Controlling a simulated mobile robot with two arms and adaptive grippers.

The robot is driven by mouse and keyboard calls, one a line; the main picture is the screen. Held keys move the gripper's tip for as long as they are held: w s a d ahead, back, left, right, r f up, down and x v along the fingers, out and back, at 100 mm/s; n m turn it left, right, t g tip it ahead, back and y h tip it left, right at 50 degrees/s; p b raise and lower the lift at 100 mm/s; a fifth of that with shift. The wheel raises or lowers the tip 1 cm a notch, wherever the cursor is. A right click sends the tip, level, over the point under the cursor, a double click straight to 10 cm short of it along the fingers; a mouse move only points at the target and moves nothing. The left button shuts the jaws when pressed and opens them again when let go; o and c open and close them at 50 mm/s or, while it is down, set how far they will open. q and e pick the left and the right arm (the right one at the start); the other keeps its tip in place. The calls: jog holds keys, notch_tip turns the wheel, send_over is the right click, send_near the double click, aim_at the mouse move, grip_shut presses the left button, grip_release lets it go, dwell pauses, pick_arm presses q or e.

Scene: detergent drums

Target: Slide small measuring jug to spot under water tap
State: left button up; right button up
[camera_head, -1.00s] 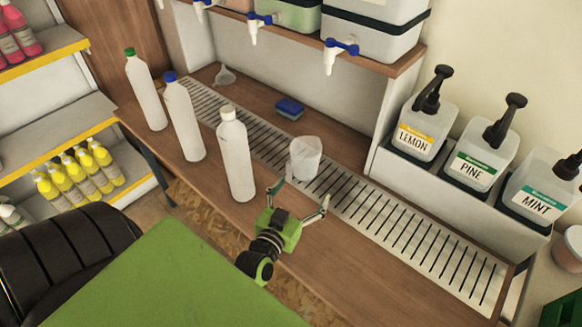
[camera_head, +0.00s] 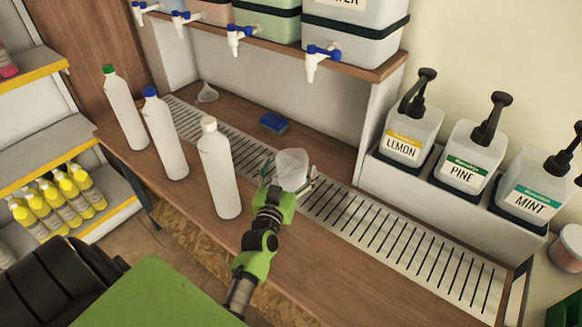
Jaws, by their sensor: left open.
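The small clear measuring jug (camera_head: 291,168) stands upright on the slatted drip grate (camera_head: 395,237), at the middle of the bench. My left gripper (camera_head: 289,181) is open, with one finger on each side of the jug's lower part; I cannot tell whether they touch it. The gripper hides part of the jug's base. The water tap (camera_head: 320,60), white with a blue handle, hangs from the large right-hand tank (camera_head: 352,45), whose label is partly cut off, above and behind the jug.
Three white bottles with a green (camera_head: 125,112), a blue (camera_head: 165,137) and a white cap (camera_head: 219,172) stand left of my arm. A blue sponge (camera_head: 272,123) and a small funnel (camera_head: 207,93) lie behind. Pump bottles (camera_head: 408,140) stand right. The grate right of the jug is clear.

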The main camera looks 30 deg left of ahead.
pick_arm(q)
jog(key=shift+b+x, duration=0.35)
jog(key=shift+x, duration=1)
